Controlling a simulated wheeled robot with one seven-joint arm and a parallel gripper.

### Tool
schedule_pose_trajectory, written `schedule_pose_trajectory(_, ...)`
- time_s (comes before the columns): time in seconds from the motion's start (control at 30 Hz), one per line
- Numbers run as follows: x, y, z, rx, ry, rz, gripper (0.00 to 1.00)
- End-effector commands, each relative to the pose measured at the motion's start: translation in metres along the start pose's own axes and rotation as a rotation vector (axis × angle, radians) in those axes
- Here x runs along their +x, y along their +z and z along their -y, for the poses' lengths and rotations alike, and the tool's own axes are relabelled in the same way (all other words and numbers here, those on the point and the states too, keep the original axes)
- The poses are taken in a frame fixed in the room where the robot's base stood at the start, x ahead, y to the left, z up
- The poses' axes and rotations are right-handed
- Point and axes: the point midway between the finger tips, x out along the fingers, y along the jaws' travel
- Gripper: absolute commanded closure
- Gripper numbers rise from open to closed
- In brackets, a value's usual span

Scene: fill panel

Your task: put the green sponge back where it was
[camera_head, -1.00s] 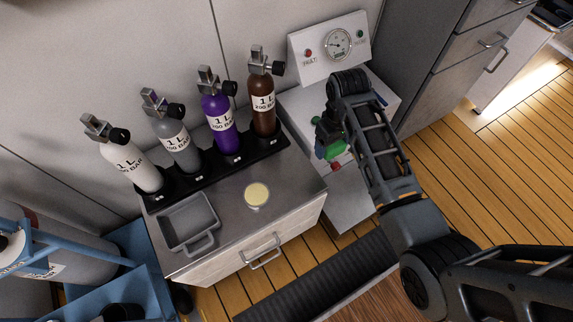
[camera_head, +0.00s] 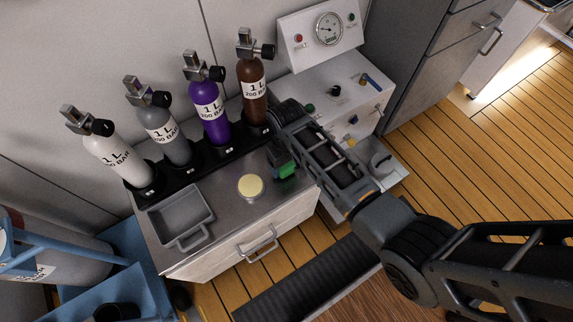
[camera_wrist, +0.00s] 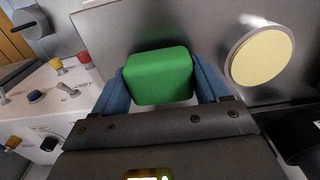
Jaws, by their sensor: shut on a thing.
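The green sponge (camera_head: 287,171) is a small green block. In the wrist view the sponge (camera_wrist: 160,76) sits between the two blue fingers of my gripper (camera_wrist: 163,84), which is shut on it. In the head view my gripper (camera_head: 281,163) is over the right part of the steel counter top (camera_head: 228,208), just right of a round pale-yellow disc (camera_head: 251,186). Whether the sponge touches the counter cannot be told. The disc (camera_wrist: 261,57) shows to the right of the sponge in the wrist view.
A grey tray (camera_head: 181,218) lies on the counter's left. Several labelled cylinders, including a purple one (camera_head: 209,111), stand in a black rack at the back. A white panel with a gauge (camera_head: 328,30) and knobs is to the right. Bare counter shows in front of the disc.

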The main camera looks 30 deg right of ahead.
Motion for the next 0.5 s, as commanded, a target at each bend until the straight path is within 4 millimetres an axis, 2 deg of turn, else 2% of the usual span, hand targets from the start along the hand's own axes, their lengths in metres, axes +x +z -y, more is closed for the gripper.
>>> schedule_pose_trajectory(0.03,0.0085,-0.0003,-0.0002,0.000,0.000,0.000,0.54)
schedule_pose_trajectory(0.1,0.0121,-0.0003,-0.0002,0.000,0.000,0.000,0.54)
schedule_pose_trajectory(0.47,0.0153,-0.0001,-0.0003,0.000,0.000,0.000,0.54)
schedule_pose_trajectory(0.5,0.0142,-0.0001,-0.0003,0.000,0.000,-0.001,0.22)
